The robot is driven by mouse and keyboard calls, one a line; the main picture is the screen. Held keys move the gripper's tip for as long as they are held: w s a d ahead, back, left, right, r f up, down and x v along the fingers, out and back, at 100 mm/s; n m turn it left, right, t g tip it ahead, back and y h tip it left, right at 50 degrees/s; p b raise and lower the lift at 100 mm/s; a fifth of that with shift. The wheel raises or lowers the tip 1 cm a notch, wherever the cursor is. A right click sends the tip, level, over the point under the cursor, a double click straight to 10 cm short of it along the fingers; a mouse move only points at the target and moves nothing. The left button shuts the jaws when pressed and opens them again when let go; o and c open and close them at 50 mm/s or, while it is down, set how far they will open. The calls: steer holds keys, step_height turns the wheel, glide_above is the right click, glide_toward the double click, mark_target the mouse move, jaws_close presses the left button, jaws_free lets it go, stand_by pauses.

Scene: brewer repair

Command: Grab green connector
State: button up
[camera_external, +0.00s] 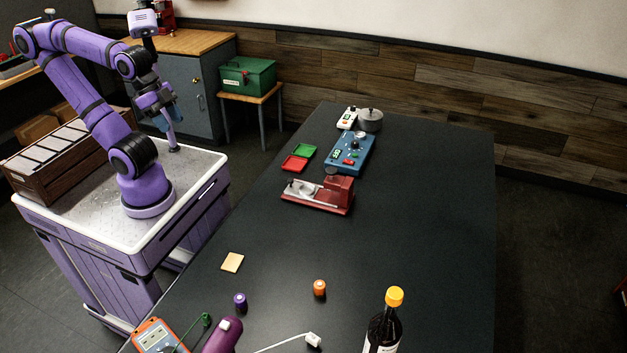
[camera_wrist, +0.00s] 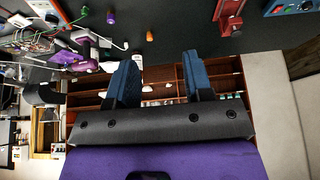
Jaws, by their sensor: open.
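A small green connector (camera_external: 206,319) on a thin green cable is at the near left of the black table, beside the orange multimeter (camera_external: 155,337). In the wrist view a small green tip (camera_wrist: 85,11) at the top left appears to be the same connector. My gripper (camera_external: 168,122) is over my base, beyond the table's left side and far from the connector. In the wrist view my gripper (camera_wrist: 161,62) has its two blue fingers wide apart, with nothing between them.
Near the connector are a purple spool (camera_external: 240,301), a purple handled tool (camera_external: 222,337) and a white plug (camera_external: 313,339). A dark bottle (camera_external: 383,332) stands to the right. Red tool (camera_external: 325,193) and blue box (camera_external: 351,153) sit farther back. The table's middle right is clear.

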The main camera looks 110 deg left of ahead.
steer(key=w+d+f+g, duration=0.2)
steer(key=w+d, duration=0.4)
steer(key=w, duration=0.6)
steer(key=n+g, duration=0.3)
glide_above(204, 315)
step_height(204, 315, down, 24)
steer(key=shift+f, duration=0.1)
step_height(204, 315, down, 4)
steer(key=shift+s+d+f, duration=0.1)
steer(key=shift+d+f, duration=0.05)
steer(key=shift+a+f, duration=0.2)
steer(key=shift+f, duration=3.1)
steer(key=c, duration=0.6)
